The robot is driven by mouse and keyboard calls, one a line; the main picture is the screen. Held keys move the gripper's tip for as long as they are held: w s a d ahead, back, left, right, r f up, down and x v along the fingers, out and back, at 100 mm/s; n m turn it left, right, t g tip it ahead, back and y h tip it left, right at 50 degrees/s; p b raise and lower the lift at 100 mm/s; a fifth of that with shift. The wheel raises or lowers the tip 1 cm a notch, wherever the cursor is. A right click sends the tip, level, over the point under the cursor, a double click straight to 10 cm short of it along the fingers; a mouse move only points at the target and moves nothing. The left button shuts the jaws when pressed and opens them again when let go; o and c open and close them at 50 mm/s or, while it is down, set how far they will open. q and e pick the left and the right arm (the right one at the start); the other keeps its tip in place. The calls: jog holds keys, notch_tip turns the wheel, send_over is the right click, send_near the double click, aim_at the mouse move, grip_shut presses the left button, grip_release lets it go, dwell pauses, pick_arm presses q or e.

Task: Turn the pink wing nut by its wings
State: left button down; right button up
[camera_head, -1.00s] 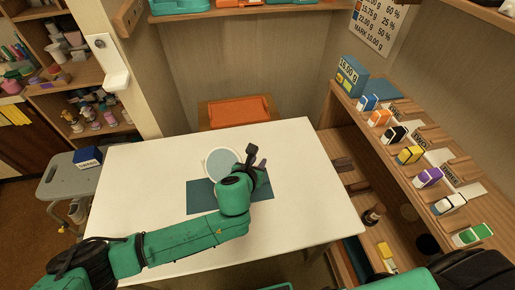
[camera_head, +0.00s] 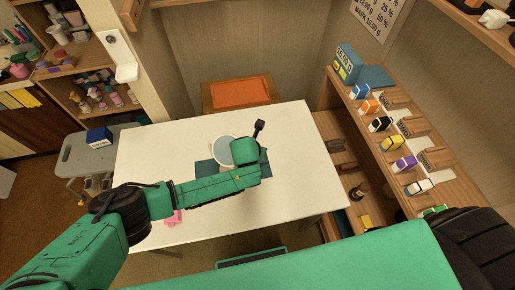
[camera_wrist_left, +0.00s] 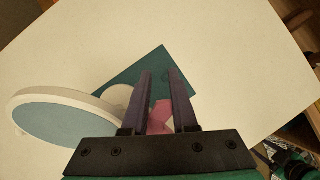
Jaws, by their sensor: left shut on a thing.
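In the left wrist view the pink wing nut (camera_wrist_left: 160,115) sits between the two dark fingers of my left gripper (camera_wrist_left: 160,71), which is shut on it. Its lower part is hidden by the gripper's body. A teal mat (camera_wrist_left: 130,75) lies beneath on the white table. In the head view the mat (camera_head: 205,170) shows, but my own wrist hides the wing nut and the fingers. A round white-rimmed disc with a blue-grey face (camera_wrist_left: 55,122) stands left of the fingers, and it also shows in the head view (camera_head: 222,146). My right gripper is out of view.
A small pink piece (camera_head: 174,217) lies near the table's front edge, partly beside my left arm. A wooden shelf (camera_head: 440,178) with several coloured boxes stands at right. A grey stool (camera_head: 75,160) stands at left.

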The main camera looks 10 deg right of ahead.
pick_arm(q)
jog(key=c, duration=1)
grip_release()
jog(key=shift+o, duration=0.2)
jog(key=shift+s+r, duration=0.1)
